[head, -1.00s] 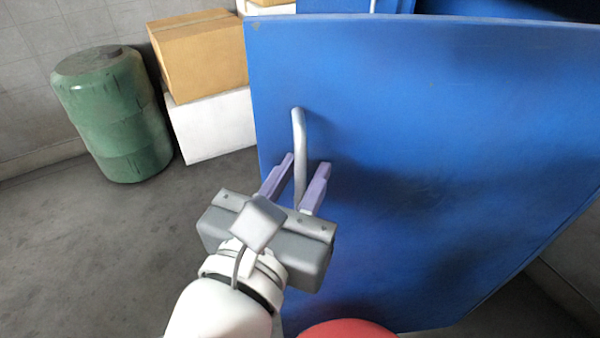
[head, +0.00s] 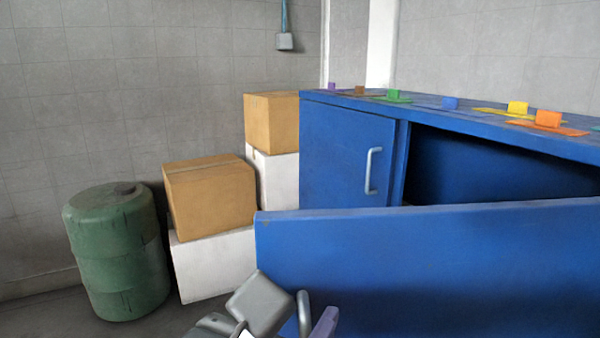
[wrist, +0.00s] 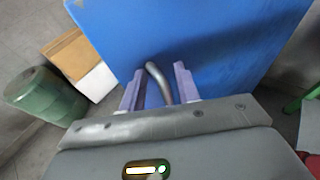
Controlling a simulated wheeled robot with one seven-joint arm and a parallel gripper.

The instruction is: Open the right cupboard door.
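The right cupboard door (head: 430,265) is a blue panel. It stands swung out from the cupboard, and a dark opening (head: 480,165) shows behind it. Its grey bar handle (head: 304,312) is at the lower edge of the head view, partly cut off. In the wrist view the handle (wrist: 158,80) lies between the two purple fingers of my gripper (wrist: 158,90), with gaps on both sides. My gripper is open around the handle, near the door's free edge. In the head view only part of my gripper shows. The left cupboard door (head: 345,155) is shut.
A green barrel (head: 117,250) stands at left. Cardboard boxes (head: 210,200) on white boxes (head: 212,265) stand between it and the cupboard. Coloured blocks (head: 517,108) lie on the cupboard top (head: 430,107). In the wrist view, something green (wrist: 305,100) shows at the right edge.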

